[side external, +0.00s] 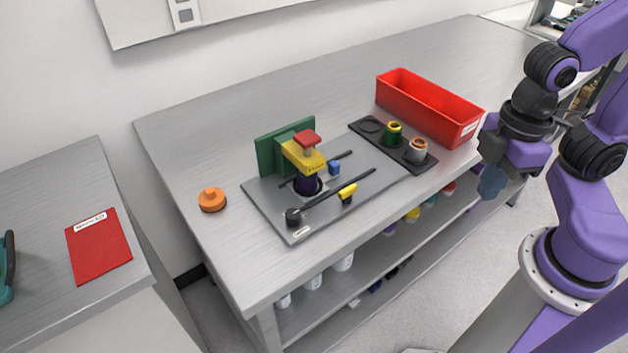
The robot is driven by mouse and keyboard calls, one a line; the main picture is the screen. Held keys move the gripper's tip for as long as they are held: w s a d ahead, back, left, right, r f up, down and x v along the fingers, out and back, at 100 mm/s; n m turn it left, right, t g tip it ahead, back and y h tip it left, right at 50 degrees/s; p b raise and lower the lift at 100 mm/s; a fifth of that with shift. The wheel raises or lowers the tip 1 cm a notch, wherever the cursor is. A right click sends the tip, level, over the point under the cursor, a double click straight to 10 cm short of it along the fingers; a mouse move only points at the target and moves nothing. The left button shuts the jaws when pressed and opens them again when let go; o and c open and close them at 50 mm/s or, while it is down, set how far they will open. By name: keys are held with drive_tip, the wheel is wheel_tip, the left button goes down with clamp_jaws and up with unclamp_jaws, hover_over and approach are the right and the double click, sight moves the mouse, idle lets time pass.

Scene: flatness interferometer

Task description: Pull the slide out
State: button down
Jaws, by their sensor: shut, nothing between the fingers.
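The instrument stands on a grey base plate (385,184) on the bench. A green block (270,153) rises at its back, with a yellow head (303,157) and a red cap (307,138) in front. Below the head is a dark purple cylinder (307,184). A small blue block (334,168) sits by a thin dark bar. A black rod (335,191) runs along the front, with a black knob (293,216) at its left and a small yellow block (348,193) beside it. I cannot tell which part is the slide. My gripper (491,184) is shut and empty, right of the plate, beyond the bench's front edge.
A black holder (371,127) carries a green-and-yellow ring (393,133) and a grey-and-orange one (417,150). A red bin (430,107) stands behind it. An orange knobbed disc (211,200) lies left of the plate. The bench front left is clear.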

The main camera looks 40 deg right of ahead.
drive_tip(key=c, duration=1.5)
unclamp_jaws()
drive_tip(key=o, duration=0.5)
drive_tip(key=shift+w+a+r, duration=0.1)
drive_tip(key=shift+w+a, duration=0.1)
drive_tip(key=shift+w, duration=0.05)
wheel_tip(320, 180, up, 6)
drive_tip(key=n, duration=0.5)
hover_over(334, 163)
wheel_tip(334, 163, down, 18)
drive_tip(key=shift+r, duration=0.15)
clamp_jaws()
